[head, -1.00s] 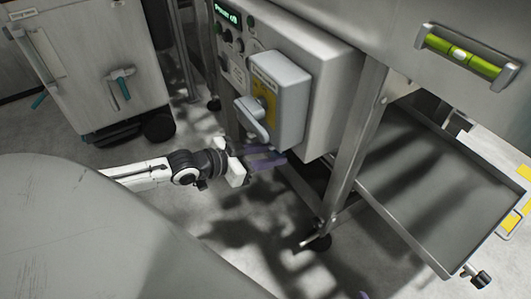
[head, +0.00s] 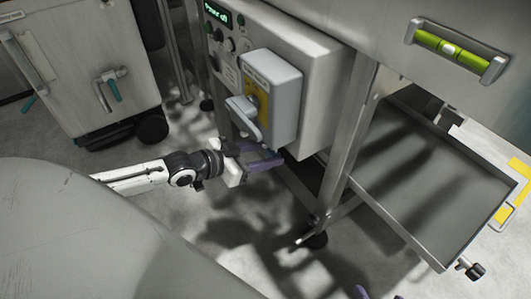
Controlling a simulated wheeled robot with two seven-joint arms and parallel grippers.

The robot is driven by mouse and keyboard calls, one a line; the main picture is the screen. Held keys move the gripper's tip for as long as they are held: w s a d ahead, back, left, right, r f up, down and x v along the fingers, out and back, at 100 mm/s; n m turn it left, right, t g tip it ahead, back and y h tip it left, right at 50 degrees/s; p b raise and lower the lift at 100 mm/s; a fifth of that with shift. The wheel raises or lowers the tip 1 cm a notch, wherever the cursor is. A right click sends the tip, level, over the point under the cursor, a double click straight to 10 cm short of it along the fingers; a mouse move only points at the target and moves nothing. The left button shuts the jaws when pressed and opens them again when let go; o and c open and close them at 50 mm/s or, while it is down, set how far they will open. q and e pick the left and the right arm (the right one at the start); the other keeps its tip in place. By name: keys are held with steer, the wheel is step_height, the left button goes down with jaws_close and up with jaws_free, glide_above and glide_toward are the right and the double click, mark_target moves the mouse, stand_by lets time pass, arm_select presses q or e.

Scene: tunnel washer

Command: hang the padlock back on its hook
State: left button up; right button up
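My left gripper (head: 264,160), with purple fingers, is just below the grey switch box (head: 272,100) with its lever handle (head: 244,116) on the control cabinet. Its fingers point right, towards the underside of the box. Whether they are open or shut, and whether anything is between them, is too small and dark to tell. I cannot make out the padlock or its hook in the head view. A purple tip at the bottom edge looks like part of my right gripper (head: 361,292); the rest of it is out of view.
The control cabinet (head: 318,95) has a lit green display (head: 217,14). A steel leg (head: 350,150) stands right of it, beside a grey tray (head: 432,185). A wheeled cabinet (head: 85,75) with a teal-handled latch stands at left. A green spirit level (head: 455,48) is at upper right.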

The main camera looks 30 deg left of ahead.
arm_select(q)
steer(key=shift+o, duration=0.9)
steer(key=shift+s+r, duration=0.1)
steer(key=shift+s, duration=0.1)
steer(key=p+v, duration=0.5)
steer(key=v, duration=0.5)
arm_select(e)
steer(key=shift+s+d+m+h, duration=0.2)
steer(key=shift+s+d+h, duration=0.15)
steer(key=shift+d, duration=0.45)
steer(key=shift+s+d+m+h, duration=0.2)
steer(key=shift+d+h, duration=0.25)
steer(key=shift+d, duration=0.35)
